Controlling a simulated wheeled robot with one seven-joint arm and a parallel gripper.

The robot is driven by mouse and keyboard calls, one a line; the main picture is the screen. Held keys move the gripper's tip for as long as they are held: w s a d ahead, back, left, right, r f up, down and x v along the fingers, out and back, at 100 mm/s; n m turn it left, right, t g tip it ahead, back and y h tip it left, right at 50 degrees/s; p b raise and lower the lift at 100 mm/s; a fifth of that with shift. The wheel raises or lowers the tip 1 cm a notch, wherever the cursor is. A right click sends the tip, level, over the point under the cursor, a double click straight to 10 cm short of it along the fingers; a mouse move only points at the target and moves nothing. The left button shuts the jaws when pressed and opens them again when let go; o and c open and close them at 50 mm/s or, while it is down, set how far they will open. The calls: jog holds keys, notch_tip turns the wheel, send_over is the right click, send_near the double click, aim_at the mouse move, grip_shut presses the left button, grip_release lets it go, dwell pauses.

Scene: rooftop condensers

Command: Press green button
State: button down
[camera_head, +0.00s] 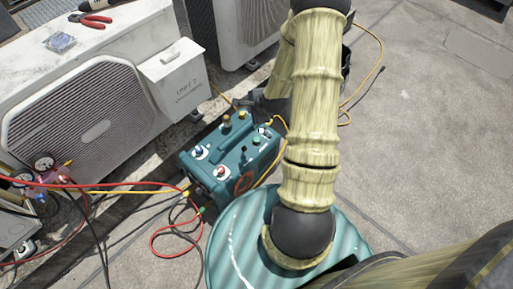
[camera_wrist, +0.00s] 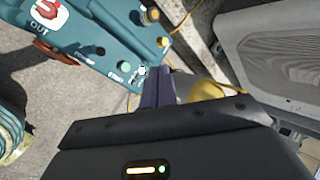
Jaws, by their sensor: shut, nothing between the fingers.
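The green button (camera_head: 257,141) is small and sits on top of the teal machine (camera_head: 238,160), near its right end beside a small switch (camera_head: 265,131). Whether the fingertips touch the machine cannot be told. In the head view, my arm hides most of the gripper, behind the machine.
The machine also carries a red knob (camera_head: 220,171), a blue knob (camera_head: 198,151) and yellow fittings (camera_head: 227,119). Red, black and yellow hoses lie around it. A condenser unit (camera_head: 85,115) stands left; another (camera_head: 235,30) stands behind. Open concrete (camera_head: 420,130) lies to the right.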

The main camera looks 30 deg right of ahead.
jog(key=w+d+f+m+t+b, duration=0.1)
jog(key=d+f+m+b, duration=0.2)
jog(key=f, duration=0.9)
jog(key=m+b, duration=0.2)
jog(key=m, duration=0.1)
jog(key=shift+t, duration=0.4)
jog(key=b, duration=0.7)
send_over(258, 141)
notch_tip(258, 141, down, 7)
jog(key=shift+f, duration=0.1)
jog(key=shift+f+b, duration=0.5)
jog(key=shift+f, duration=0.3)
jog(key=shift+f, duration=0.15)
jog(key=shift+f, duration=0.25)
